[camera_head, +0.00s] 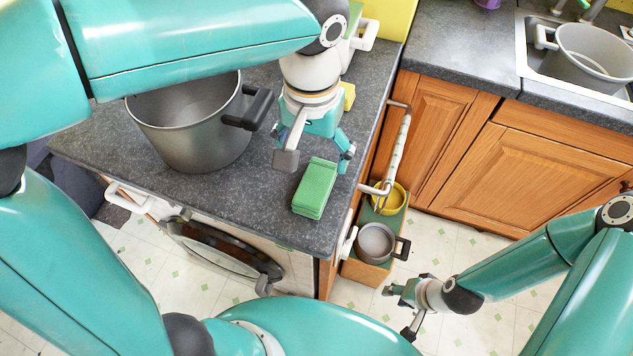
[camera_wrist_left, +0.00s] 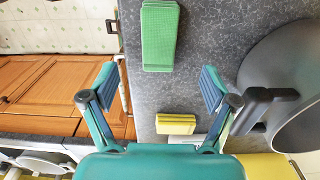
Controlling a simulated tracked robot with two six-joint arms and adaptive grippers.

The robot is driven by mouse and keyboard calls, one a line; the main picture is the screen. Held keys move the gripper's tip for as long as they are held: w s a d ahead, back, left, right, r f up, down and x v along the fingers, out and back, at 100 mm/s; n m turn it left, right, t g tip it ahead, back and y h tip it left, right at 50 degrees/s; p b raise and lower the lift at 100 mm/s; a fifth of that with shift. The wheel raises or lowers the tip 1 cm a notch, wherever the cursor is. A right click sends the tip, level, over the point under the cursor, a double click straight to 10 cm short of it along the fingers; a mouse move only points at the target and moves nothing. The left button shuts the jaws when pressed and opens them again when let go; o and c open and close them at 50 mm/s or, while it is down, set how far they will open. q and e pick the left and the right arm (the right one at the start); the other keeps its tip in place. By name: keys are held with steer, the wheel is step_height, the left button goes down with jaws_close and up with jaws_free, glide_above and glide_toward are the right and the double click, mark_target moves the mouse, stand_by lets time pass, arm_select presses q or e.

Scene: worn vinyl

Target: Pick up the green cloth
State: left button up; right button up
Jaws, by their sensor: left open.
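The green cloth (camera_head: 315,188) is a folded block lying on the dark speckled counter near its front right corner. It also shows in the left wrist view (camera_wrist_left: 160,36), beyond the fingertips and roughly centred between them. My left gripper (camera_head: 316,154) is open and empty, pointing down just behind the cloth and apart from it. Its two spread fingers also show in the left wrist view (camera_wrist_left: 158,84). My right gripper (camera_head: 400,311) is low at the right, away from the counter, with its fingers spread and nothing between them.
A large grey pot (camera_head: 190,135) stands left of my left gripper, its handle (camera_head: 248,110) close by. A yellow block (camera_wrist_left: 176,124) lies behind the gripper. Below are a small pot (camera_head: 376,243) and yellow bowl (camera_head: 389,198).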

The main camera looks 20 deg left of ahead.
mark_target(315, 184)
arm_select(q)
step_height(315, 184, down, 5)
steer(key=shift+f, duration=0.1)
steer(key=shift+w+f, duration=0.15)
steer(key=shift+f, duration=2.55)
steer(key=c, duration=1.1)
steer(key=shift+c, duration=0.2)
steer(key=shift+r, duration=0.1)
step_height(315, 184, up, 20)
steer(key=p, duration=0.1)
steer(key=shift+p, duration=0.3)
